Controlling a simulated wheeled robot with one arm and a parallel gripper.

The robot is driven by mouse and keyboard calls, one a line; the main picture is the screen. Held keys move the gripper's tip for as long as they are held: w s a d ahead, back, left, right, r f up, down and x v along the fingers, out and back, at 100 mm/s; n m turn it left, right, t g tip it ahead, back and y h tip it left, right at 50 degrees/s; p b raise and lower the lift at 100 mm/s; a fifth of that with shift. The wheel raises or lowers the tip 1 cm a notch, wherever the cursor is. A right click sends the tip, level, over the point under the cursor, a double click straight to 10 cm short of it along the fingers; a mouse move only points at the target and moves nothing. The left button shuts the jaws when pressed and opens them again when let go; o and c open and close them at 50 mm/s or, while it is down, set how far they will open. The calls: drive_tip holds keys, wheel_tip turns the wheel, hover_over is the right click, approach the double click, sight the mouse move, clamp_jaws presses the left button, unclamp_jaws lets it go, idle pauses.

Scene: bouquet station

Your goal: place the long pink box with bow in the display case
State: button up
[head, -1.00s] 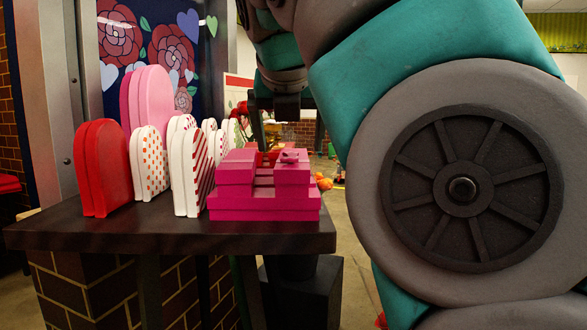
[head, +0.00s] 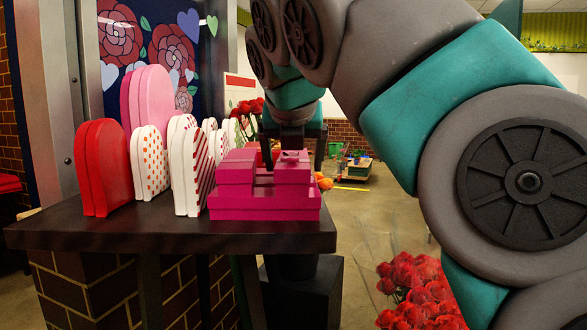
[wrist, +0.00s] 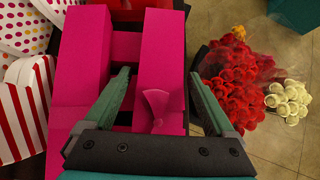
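The long pink box with a bow (head: 292,175) rests on the right part of a stack of pink boxes on the dark table. The wrist view shows it as a long magenta box (wrist: 160,52) with its bow (wrist: 158,108) near my gripper's base. My gripper (wrist: 161,74) is open, one finger on each side of this box. In the head view my gripper (head: 292,152) is at the top of the box; contact cannot be told. I cannot clearly identify a display case in these views.
Another pink box (head: 236,168) lies close on the left, over a wider pink box (head: 262,208). Heart-shaped boxes (head: 105,168) stand left on the dark table (head: 130,232). Red roses (wrist: 228,75) and white flowers (wrist: 288,100) stand off the table's right side.

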sight(295, 154)
clamp_jaws()
idle(0.5)
drive_tip(key=shift+r, duration=0.1)
drive_tip(key=shift+r, duration=1.7)
drive_tip(key=s+d+r, duration=0.1)
drive_tip(key=s+d, duration=1)
drive_tip(key=d, duration=0.1)
drive_tip(key=shift+r, duration=0.2)
